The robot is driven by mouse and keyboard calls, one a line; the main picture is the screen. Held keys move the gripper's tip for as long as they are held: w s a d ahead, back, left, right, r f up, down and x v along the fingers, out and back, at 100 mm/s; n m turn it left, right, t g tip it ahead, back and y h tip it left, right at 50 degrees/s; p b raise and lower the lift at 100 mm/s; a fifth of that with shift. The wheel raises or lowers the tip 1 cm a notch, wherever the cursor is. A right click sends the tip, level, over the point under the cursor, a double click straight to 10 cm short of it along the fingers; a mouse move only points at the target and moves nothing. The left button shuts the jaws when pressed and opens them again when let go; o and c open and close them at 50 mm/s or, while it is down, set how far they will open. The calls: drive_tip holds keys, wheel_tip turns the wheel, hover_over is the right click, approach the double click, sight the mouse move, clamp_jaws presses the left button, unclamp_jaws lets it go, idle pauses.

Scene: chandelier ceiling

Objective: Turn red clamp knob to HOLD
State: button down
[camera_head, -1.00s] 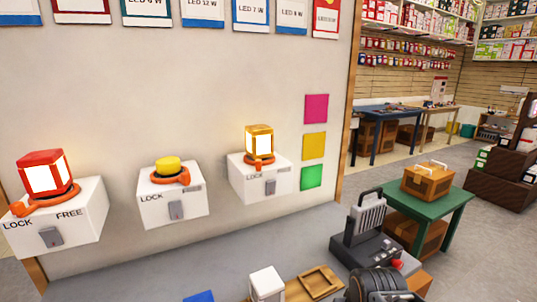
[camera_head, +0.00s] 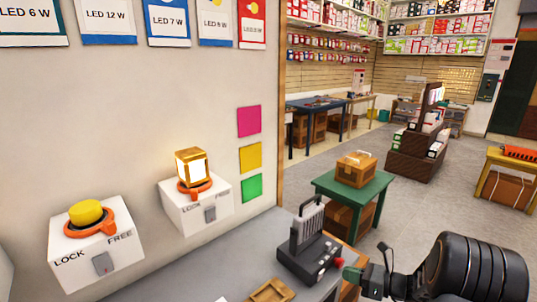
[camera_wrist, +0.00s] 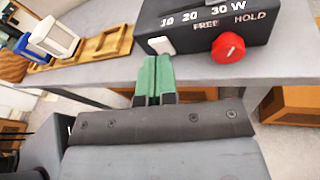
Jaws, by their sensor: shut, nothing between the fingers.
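The red clamp knob (camera_wrist: 228,48) sits on the front of a black device (camera_wrist: 266,32) in the wrist view, below the printed words FREE and HOLD. A small pale mark shows on its face; I cannot tell which word it points to. My gripper (camera_wrist: 154,78) is shut and empty, its green fingers side by side, to the left of the knob and apart from it in the picture. In the head view the knob (camera_head: 339,262) shows at the right end of the device (camera_head: 308,257), close to my arm.
A white block (camera_wrist: 161,45) is on the device under the 10 mark. A wooden tray (camera_wrist: 106,44) and a white item (camera_wrist: 53,37) lie left on the grey counter (camera_wrist: 200,72). A green table (camera_head: 350,190) with a box stands behind. Boxes with LOCK/FREE labels (camera_head: 97,248) line the wall.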

sight(338, 262)
drive_tip(key=w+d+f+m+t+h, duration=0.1)
drive_tip(key=w+d+f+m+t, duration=0.1)
drive_tip(key=d+m+t, duration=0.35)
drive_tip(key=shift+m+g, duration=0.25)
drive_tip(key=shift+m, duration=0.1)
drive_tip(key=x, duration=0.5)
drive_tip(key=shift+w+d, duration=0.25)
drive_tip(key=shift+w, duration=0.35)
drive_tip(key=shift+w+a+r+h, duration=0.1)
drive_tip(key=shift+r+h, duration=0.05)
drive_tip(key=shift+h, duration=0.15)
drive_tip(key=shift+w+a+r, duration=0.1)
drive_tip(key=shift+r, duration=0.05)
